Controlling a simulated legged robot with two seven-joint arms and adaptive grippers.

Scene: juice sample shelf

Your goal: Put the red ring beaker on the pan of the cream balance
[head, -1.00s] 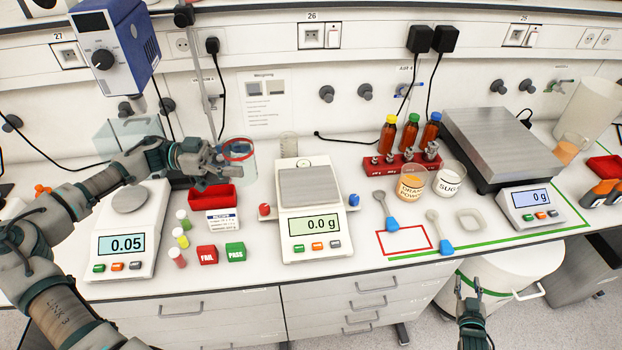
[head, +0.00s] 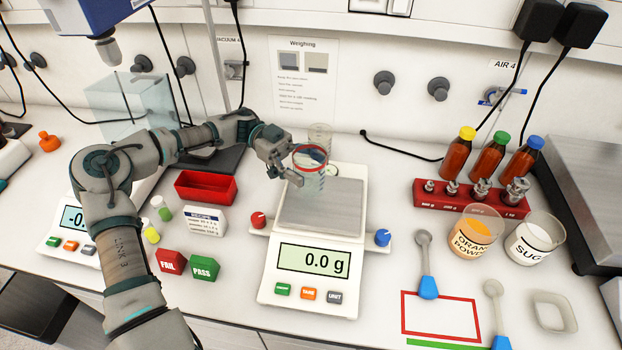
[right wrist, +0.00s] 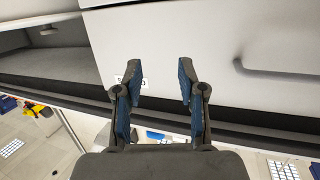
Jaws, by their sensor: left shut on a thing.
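The red ring beaker (head: 311,170) is a clear glass with a red band near its rim. My left gripper (head: 304,172) is shut on it from the left. The beaker is over the left back part of the steel pan (head: 338,208) of the cream balance (head: 316,255). Whether its base touches the pan I cannot tell. The balance display reads 0.0 g. My right gripper (right wrist: 155,88) shows only in the right wrist view, open and empty, facing a drawer front (right wrist: 215,50).
A second clear beaker (head: 320,138) stands behind the balance. A red tray (head: 206,187), a labelled box and FAIL and PASS blocks lie left. A red knob (head: 258,219) and a blue knob (head: 382,237) flank the balance. Bottles, weights and powder cups stand right.

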